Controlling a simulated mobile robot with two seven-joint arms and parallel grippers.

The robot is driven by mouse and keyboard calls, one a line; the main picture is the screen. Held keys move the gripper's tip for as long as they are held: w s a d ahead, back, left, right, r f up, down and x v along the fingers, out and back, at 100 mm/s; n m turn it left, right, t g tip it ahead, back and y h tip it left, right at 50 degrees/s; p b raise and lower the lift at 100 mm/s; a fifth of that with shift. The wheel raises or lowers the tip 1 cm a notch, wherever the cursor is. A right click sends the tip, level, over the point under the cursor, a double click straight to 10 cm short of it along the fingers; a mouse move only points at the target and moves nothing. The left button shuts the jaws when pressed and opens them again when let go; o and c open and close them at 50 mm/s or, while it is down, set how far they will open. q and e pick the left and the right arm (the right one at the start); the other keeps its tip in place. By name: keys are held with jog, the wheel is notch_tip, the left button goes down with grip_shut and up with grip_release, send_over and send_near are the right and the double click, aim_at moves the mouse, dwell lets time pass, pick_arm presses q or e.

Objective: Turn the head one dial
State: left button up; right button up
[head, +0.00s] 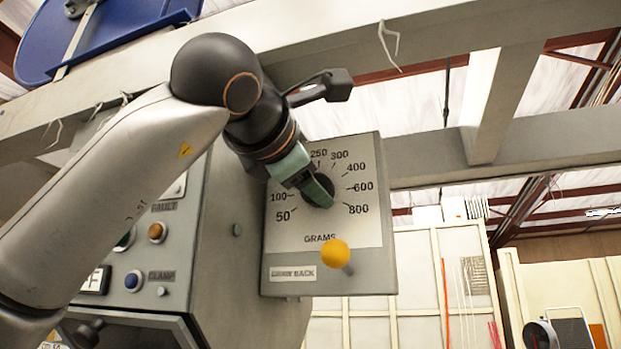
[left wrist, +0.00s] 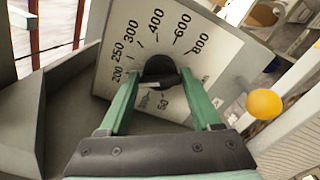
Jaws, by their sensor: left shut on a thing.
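The head dial is a round black knob (head: 319,187) on a pale scale plate (head: 350,225) marked in grams from 50 to 800. My left gripper (head: 317,193) reaches it from the upper left, its green fingers on the knob and hiding part of it. In the left wrist view the two green fingers (left wrist: 158,78) stand on either side of the knob (left wrist: 160,68) and are shut on it. A light mark shows on the knob's lower side there, but I cannot tell which number it points to. My right gripper is not in view.
A yellow ball handle (head: 335,253) sticks out below the scale and shows in the left wrist view (left wrist: 264,103). Left of the plate is a grey panel with an orange button (head: 157,232) and a blue button (head: 133,280). A grey beam (head: 440,165) runs behind.

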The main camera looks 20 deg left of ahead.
pick_arm(q)
jog(key=o, duration=1.4)
jog(key=s+b, duration=0.1)
jog(key=s, duration=0.5)
jog(key=s+b, duration=0.1)
jog(key=s, duration=0.5)
jog(key=shift+s+a+b, duration=0.2)
jog(key=shift+s+b, duration=0.1)
jog(key=shift+b, duration=0.1)
